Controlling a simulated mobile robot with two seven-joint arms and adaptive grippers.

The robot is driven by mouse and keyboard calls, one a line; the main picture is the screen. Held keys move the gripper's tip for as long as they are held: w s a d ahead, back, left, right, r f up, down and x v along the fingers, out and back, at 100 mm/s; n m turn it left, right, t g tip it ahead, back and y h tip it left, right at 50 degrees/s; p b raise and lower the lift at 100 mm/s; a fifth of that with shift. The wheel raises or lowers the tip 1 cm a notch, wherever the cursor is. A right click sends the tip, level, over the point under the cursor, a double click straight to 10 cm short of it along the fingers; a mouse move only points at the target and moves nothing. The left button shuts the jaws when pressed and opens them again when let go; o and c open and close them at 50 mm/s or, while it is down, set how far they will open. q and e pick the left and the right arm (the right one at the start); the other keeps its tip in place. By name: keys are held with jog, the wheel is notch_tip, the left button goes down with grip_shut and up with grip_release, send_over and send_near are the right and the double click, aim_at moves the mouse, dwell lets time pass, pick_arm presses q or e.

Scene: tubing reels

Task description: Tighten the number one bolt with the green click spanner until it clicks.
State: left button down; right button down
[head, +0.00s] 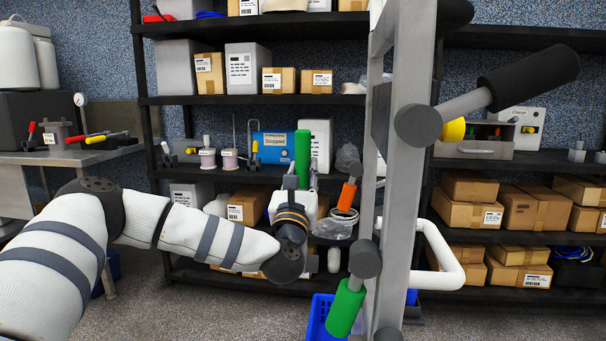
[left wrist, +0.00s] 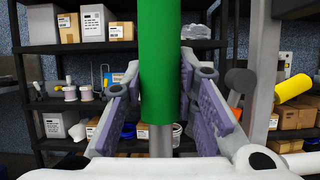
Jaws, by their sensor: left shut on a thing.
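My left gripper (head: 297,185) is shut on a green cylindrical handle (head: 303,160) that stands upright above it. In the left wrist view the green handle (left wrist: 160,70) is between the purple-padded fingers, with a grey shaft below it. A second green handle (head: 345,308) slants down-left from a dark round head (head: 365,258) at the grey upright post (head: 402,160). I cannot tell from the picture which green handle is the click spanner. No bolt number is readable. My right gripper is not in view.
An orange handle (head: 347,195), a yellow one (head: 453,130) and a large black one (head: 530,75) show around the post. A white bent tube (head: 440,255) is at its right. A blue crate (head: 318,318) is on the floor. Shelves with boxes (head: 245,205) stand behind.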

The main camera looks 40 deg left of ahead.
pick_arm(q)
jog(key=shift+s+r, duration=0.1)
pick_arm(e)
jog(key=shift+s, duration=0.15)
pick_arm(q)
jog(key=w+d, duration=0.1)
jog(key=w+d+b, duration=0.1)
jog(key=d, duration=0.1)
jog(key=w+d, duration=0.1)
jog(key=shift+d+r+b, duration=0.1)
jog(key=shift+d+b, duration=0.2)
jog(key=shift+d, duration=0.05)
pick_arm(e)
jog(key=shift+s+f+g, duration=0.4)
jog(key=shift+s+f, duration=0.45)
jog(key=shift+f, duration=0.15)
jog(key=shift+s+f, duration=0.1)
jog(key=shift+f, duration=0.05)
